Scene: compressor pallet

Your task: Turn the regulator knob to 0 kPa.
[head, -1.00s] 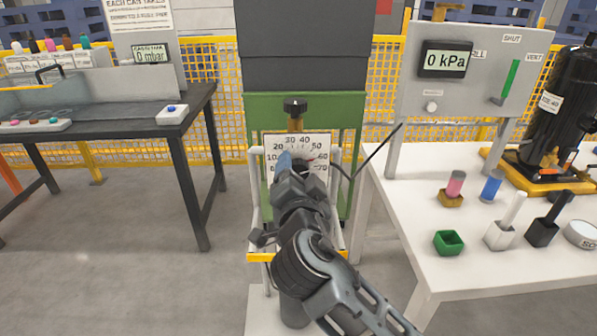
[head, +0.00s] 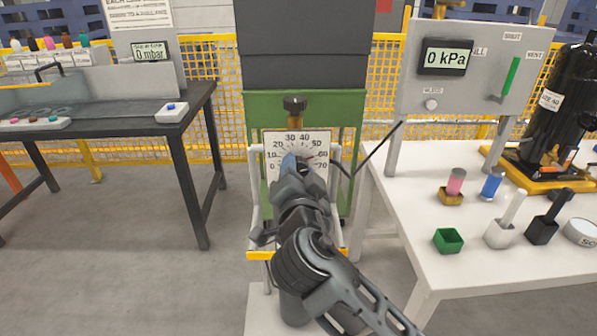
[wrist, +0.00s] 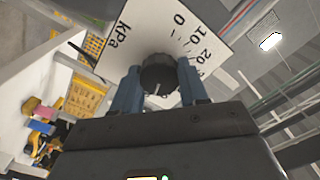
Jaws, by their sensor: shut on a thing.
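The regulator's white dial plate (head: 296,138) stands in front of a green cabinet, with numbers from 0 at the left to 70 at the right. The black regulator knob (wrist: 158,75) sits at the middle of the plate. My gripper (wrist: 158,88) is shut on it, with one blue finger on each side. In the head view my gripper (head: 290,163) covers most of the knob. A thin red mark shows right of it, towards the higher numbers. I cannot tell the knob's exact setting. The wrist view shows 0, 10, 20 and "kPa" on the plate (wrist: 130,38).
The grey panel's display (head: 446,58) reads 0 kPa, with a green lever (head: 511,75) beside it. A white table (head: 400,210) with small holders is at right, a dark bench (head: 110,115) at left.

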